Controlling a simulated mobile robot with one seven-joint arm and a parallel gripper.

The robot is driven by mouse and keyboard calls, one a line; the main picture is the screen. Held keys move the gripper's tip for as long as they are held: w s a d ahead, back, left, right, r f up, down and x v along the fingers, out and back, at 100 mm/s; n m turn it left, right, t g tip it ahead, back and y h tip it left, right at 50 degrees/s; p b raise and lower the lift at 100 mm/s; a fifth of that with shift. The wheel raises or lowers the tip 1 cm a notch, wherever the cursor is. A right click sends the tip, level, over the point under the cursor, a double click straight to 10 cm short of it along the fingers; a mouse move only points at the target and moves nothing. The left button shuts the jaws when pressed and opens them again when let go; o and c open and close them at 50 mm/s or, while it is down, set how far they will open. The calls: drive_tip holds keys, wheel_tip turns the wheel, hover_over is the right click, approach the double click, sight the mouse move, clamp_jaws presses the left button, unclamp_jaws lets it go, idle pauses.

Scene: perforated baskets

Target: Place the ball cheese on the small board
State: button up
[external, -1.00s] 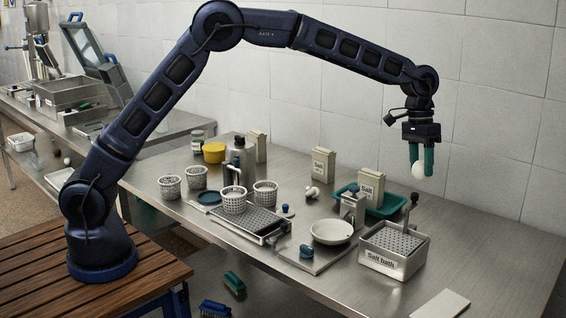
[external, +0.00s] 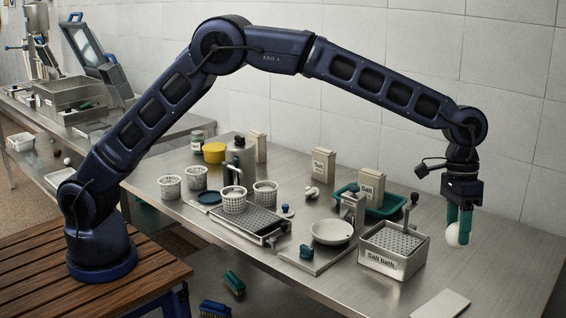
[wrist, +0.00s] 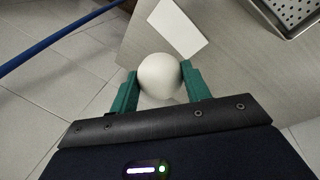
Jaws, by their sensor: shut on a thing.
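The ball cheese (external: 454,236) is a smooth white ball. My gripper (external: 459,226) is shut on it with its green fingers and holds it in the air near the right side of the salt bath. The wrist view shows the ball (wrist: 159,76) between the two green fingertips (wrist: 160,83). The small board (external: 440,305) is a thin pale rectangle lying flat near the table's front edge, below and in front of the ball. In the wrist view the board (wrist: 178,28) shows just beyond the ball, which hides a little of the view there. Its top looks bare.
The salt bath (external: 392,264), a metal box with a perforated top and upright handle, stands left of the board. A white bowl (external: 331,233) and green tray (external: 395,208) are farther left and back. The steel table (external: 500,262) is clear on the right.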

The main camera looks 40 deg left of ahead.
drive_tip(key=w+a+x, duration=0.1)
drive_tip(key=x, duration=1)
drive_tip(key=w+a+x, duration=0.1)
drive_tip(key=x, duration=0.4)
drive_tip(key=shift+w+a+f, duration=0.25)
drive_tip(key=shift+w+f, duration=0.05)
drive_tip(key=shift+f, duration=0.35)
drive_tip(key=shift+f, duration=0.1)
drive_tip(key=o, duration=1)
